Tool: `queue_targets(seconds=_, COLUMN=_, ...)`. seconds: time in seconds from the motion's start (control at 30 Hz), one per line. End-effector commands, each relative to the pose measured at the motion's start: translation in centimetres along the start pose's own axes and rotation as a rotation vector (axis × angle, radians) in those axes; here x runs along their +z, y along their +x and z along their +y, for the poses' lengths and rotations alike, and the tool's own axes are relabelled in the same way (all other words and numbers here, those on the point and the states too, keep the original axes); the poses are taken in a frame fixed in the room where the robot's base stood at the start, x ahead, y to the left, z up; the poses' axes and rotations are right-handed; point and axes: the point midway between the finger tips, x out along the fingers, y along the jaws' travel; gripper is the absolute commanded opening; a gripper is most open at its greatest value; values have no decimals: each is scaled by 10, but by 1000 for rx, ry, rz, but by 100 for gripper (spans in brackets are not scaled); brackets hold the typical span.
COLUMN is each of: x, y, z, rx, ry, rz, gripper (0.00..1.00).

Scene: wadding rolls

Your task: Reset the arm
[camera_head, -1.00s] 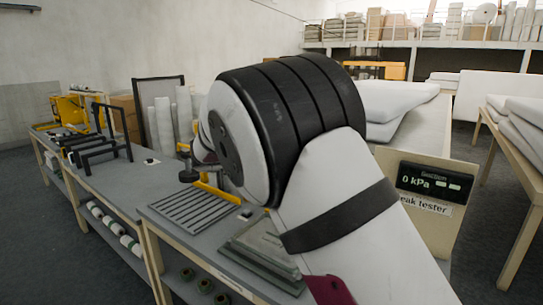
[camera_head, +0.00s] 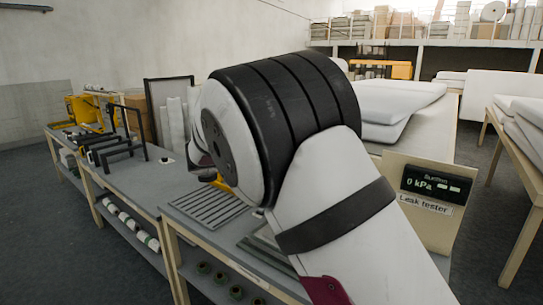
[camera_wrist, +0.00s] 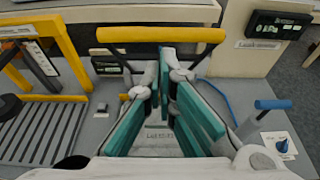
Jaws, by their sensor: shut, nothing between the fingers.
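My arm fills the middle of the head view, bent at a large black-ringed joint. My gripper is hidden behind it there. In the wrist view my gripper (camera_wrist: 168,62) has grey links and teal pads, with its fingers closed together and nothing held. It points toward a bench surface, with a yellow bar (camera_wrist: 160,34) crossing beyond the fingertips. I cannot tell how far the tips are from the bar.
A slatted grate (camera_head: 208,207) lies on the grey bench, with a black frame (camera_head: 118,138) further left. The leak tester display (camera_head: 436,184) stands right of my arm.

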Motion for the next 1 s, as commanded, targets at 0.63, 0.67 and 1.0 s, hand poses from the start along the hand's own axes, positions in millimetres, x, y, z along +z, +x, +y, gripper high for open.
queue_targets(seconds=0.63, x=29, y=-13, z=-200, rx=-295, ry=784, rz=359, gripper=0)
queue_targets(seconds=0.67, x=29, y=-19, z=-214, rx=-319, ry=846, rz=382, gripper=0)
queue_targets(seconds=1.0, x=5, y=-103, z=-339, rx=-601, ry=1529, rz=578, gripper=0)
